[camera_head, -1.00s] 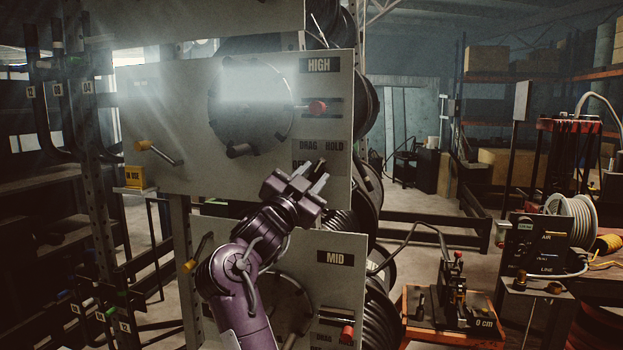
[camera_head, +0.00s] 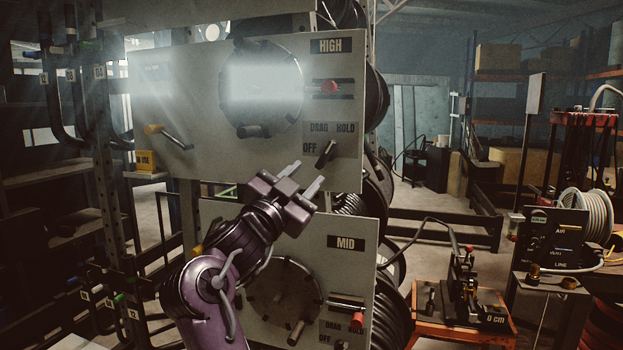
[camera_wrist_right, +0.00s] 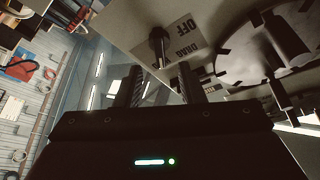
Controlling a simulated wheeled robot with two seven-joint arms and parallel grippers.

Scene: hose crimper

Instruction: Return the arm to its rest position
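My right gripper (camera_head: 304,177) is in front of the lower edge of the HIGH panel (camera_head: 210,160), below and left of its DRAG/HOLD/OFF switch (camera_head: 326,154). Its two fingers are apart with nothing between them. In the right wrist view the gripper (camera_wrist_right: 160,80) shows both fingers spread, with the black switch (camera_wrist_right: 157,44) beyond them, apart from them. My purple right arm comes up from the bottom of the head view. My left gripper does not show.
The MID panel (camera_head: 345,275) is just below and behind my gripper, with a red-knobbed lever (camera_head: 357,320). An orange cart (camera_head: 425,325) with a black device stands at the right, beside open floor.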

